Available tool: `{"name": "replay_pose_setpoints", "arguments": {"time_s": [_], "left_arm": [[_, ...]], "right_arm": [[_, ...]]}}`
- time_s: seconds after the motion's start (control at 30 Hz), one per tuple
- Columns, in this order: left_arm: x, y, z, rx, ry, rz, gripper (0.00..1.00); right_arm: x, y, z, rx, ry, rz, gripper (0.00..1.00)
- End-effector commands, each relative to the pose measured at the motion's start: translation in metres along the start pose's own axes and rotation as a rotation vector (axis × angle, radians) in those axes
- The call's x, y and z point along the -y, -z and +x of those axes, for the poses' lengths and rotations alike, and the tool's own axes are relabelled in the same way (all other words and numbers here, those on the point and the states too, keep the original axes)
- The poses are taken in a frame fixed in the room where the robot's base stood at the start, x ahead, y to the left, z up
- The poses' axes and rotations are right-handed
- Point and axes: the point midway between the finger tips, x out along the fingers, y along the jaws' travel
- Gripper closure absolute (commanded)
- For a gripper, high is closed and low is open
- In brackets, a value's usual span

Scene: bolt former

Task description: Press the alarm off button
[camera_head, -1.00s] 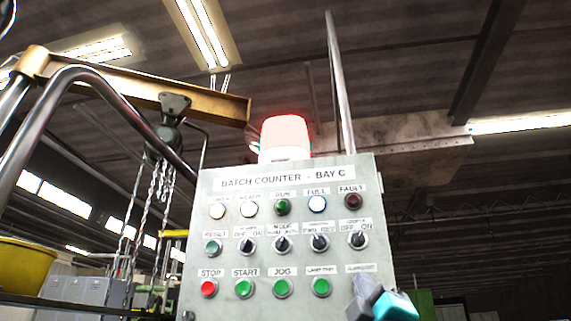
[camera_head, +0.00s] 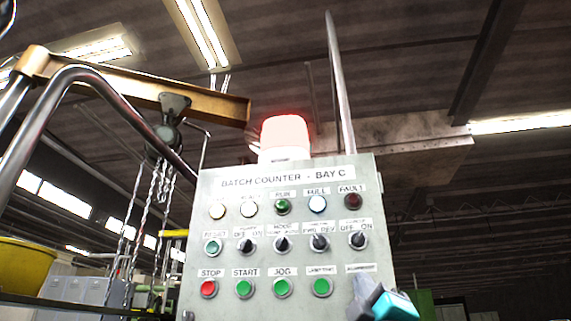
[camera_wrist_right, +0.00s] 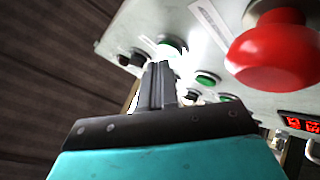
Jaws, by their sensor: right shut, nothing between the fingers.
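The grey control panel (camera_head: 225,225), headed "BATCH COUNTER - BAY C", stands upright ahead with rows of lamps, switches and buttons. At the right end of its bottom row, a label (camera_head: 360,267) is too blurred to read; the spot below it is hidden by my right gripper (camera_head: 361,290). In the right wrist view the gripper's dark fingers (camera_wrist_right: 158,75) are shut and empty, pointing at the panel face near a green button (camera_wrist_right: 172,45). I cannot tell whether the fingertips touch anything. The red beacon (camera_head: 285,138) on top is lit. My left gripper is not in view.
A large red mushroom button (camera_wrist_right: 272,48) and a red digital display (camera_wrist_right: 300,123) are on the panel to the right in the wrist view. A red STOP button (camera_head: 208,288) and green START button (camera_head: 244,288) share the bottom row. A hoist with chains (camera_head: 155,200) hangs left.

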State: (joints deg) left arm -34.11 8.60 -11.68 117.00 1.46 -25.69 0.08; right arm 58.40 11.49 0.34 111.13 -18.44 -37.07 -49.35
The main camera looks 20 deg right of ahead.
Motion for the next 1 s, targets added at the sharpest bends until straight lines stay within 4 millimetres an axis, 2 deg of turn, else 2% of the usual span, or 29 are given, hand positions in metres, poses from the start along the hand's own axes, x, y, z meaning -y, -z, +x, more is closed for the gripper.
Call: {"name": "replay_pose_setpoints", "arguments": {"time_s": [1.0], "left_arm": [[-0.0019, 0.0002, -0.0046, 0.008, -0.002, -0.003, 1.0]], "right_arm": [[0.0046, -0.005, 0.0065, 0.001, 0.0, 0.0, 1.0]]}}
